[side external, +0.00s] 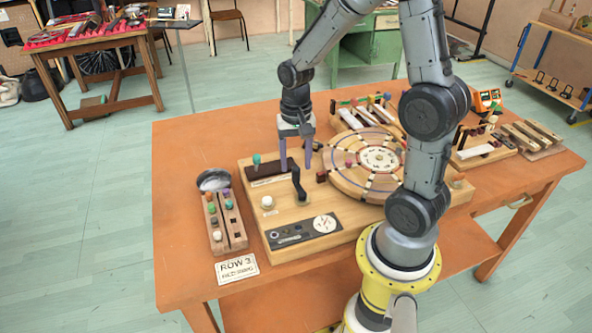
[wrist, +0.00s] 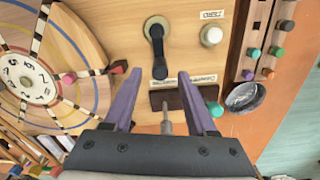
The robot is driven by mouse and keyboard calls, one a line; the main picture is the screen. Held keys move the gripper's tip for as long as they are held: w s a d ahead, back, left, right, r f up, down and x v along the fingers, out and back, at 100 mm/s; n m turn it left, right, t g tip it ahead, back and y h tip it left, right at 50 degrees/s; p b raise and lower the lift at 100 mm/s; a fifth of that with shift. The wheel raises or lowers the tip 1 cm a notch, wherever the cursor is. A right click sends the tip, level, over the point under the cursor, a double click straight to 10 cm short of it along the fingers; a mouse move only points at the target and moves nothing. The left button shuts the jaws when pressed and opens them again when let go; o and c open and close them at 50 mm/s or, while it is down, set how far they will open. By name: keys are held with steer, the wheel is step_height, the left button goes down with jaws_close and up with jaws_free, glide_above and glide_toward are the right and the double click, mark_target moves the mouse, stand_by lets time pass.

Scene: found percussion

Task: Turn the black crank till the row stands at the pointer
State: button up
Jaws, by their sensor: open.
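The black crank (side external: 298,185) stands on the wooden board, and its arm and upright knob also show in the wrist view (wrist: 157,45). My gripper (side external: 296,169) is open just above it, fingers pointing down. In the wrist view the purple fingertips (wrist: 159,74) lie either side of the crank's knob end, with gaps. The round wooden disc (side external: 347,186) has radial rows, coloured rings and a numbered white centre (wrist: 28,80). A small dark red block (side external: 321,176), perhaps the pointer, sits at the disc's edge, with a pink peg (wrist: 68,78) near it.
A dark bar with a teal knob (side external: 257,159) and a white knob (side external: 267,202) flank the crank. A peg rack (side external: 238,230), a metal bowl (side external: 214,180) and a card reading "ROW 3" (side external: 236,268) are at the left. My arm hides part of the disc's right.

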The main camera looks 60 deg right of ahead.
mark_target(296, 168)
steer(key=shift+f, duration=1.65)
jaws_close()
